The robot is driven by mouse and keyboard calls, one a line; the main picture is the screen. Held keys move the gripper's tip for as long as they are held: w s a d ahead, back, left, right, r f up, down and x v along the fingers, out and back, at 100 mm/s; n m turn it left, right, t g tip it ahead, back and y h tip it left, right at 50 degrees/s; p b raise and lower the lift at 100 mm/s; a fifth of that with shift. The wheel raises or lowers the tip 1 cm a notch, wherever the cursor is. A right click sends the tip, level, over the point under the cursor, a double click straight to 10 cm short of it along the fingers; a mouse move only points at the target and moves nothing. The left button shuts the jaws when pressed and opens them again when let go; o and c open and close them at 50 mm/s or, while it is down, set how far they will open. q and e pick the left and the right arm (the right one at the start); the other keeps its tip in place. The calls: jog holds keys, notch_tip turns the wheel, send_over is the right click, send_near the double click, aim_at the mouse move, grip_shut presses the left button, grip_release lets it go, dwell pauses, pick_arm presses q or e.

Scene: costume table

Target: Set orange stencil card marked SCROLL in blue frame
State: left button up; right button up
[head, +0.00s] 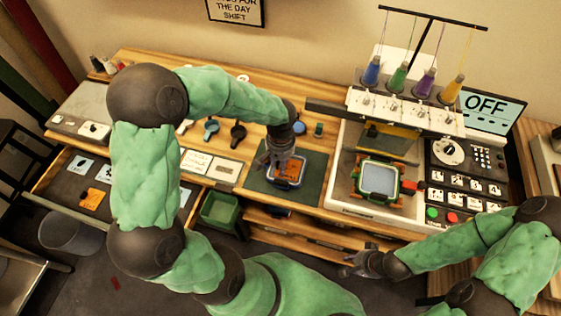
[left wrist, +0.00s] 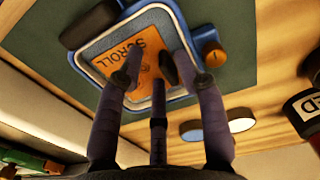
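The orange stencil card marked SCROLL (left wrist: 138,52) lies inside the blue frame (left wrist: 88,52) in the left wrist view, with its lettering facing up. In the head view the card (head: 291,167) and frame are partly hidden by my left gripper (head: 277,160), which is right above them. In the left wrist view the fingers of my left gripper (left wrist: 157,80) are spread apart over the card, with no card edge seen pinched between them. My right gripper (head: 358,262) is low in front of the bench, away from the frame; its opening is too small to tell.
The frame sits on a dark green mat (head: 258,184). An embroidery machine (head: 376,217) with a green hoop (head: 362,183) stands to the right. An open drawer (head: 61,181) at left holds several cards, including another orange one (head: 92,199). A green bin (head: 220,211) is below the bench.

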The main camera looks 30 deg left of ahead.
pick_arm(q)
jog(key=shift+r+p, duration=0.3)
jog(key=shift+r, duration=0.2)
notch_tip(320, 180, up, 12)
jog(key=p, duration=0.3)
jog(key=shift+f, duration=0.15)
dwell(1.1)
